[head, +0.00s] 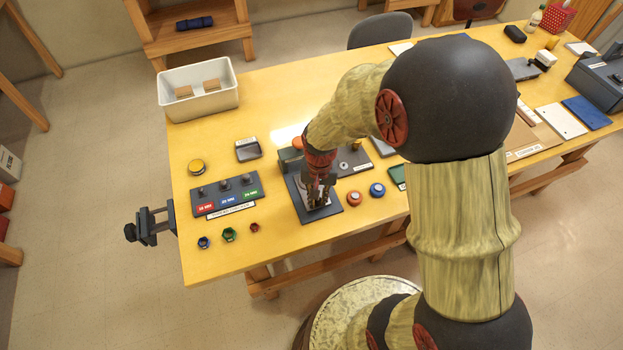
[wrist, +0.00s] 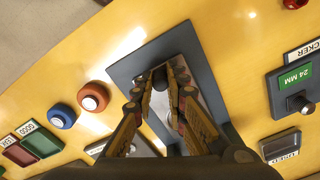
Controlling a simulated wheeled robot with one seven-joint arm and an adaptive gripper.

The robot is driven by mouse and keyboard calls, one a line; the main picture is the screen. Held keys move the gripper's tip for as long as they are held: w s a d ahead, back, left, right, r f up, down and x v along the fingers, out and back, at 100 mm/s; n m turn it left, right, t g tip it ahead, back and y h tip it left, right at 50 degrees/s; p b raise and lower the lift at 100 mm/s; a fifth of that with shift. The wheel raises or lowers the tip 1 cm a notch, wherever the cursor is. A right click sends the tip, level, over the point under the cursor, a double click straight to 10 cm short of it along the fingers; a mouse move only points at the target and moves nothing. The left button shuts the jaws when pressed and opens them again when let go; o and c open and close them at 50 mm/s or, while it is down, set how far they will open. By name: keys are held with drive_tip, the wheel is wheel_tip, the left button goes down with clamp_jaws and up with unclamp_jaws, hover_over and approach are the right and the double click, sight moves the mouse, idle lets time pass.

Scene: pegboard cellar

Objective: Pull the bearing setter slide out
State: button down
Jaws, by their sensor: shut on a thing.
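The bearing setter (head: 334,211) is a dark rectangular base plate with a paler metal strip near its front, close to the table's front edge. In the wrist view the setter plate (wrist: 122,72) shows around my fingers. My gripper (head: 318,203) points down over it. In the wrist view my gripper (wrist: 160,75) has its fingertips closed together on a small dark part of the slide (wrist: 160,84) above the pale strip. The fingers hide most of the slide, and I cannot tell how far out it stands.
An orange ring (head: 354,198) and a blue ring (head: 377,190) lie right of the setter. A dark rack with knobs (head: 225,193) stands left, with small coloured rings in front. A white bin (head: 198,91) stands behind. Bare table lies between rack and setter.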

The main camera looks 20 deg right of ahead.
drive_tip(key=s, duration=0.2)
drive_tip(key=shift+s+r, duration=0.1)
drive_tip(key=shift+s, duration=0.35)
drive_tip(key=c, duration=2.1)
unclamp_jaws()
drive_tip(key=shift+s, duration=0.15)
drive_tip(key=o, duration=0.3)
drive_tip(key=shift+o, duration=0.2)
wheel_tip(320, 180, up, 12)
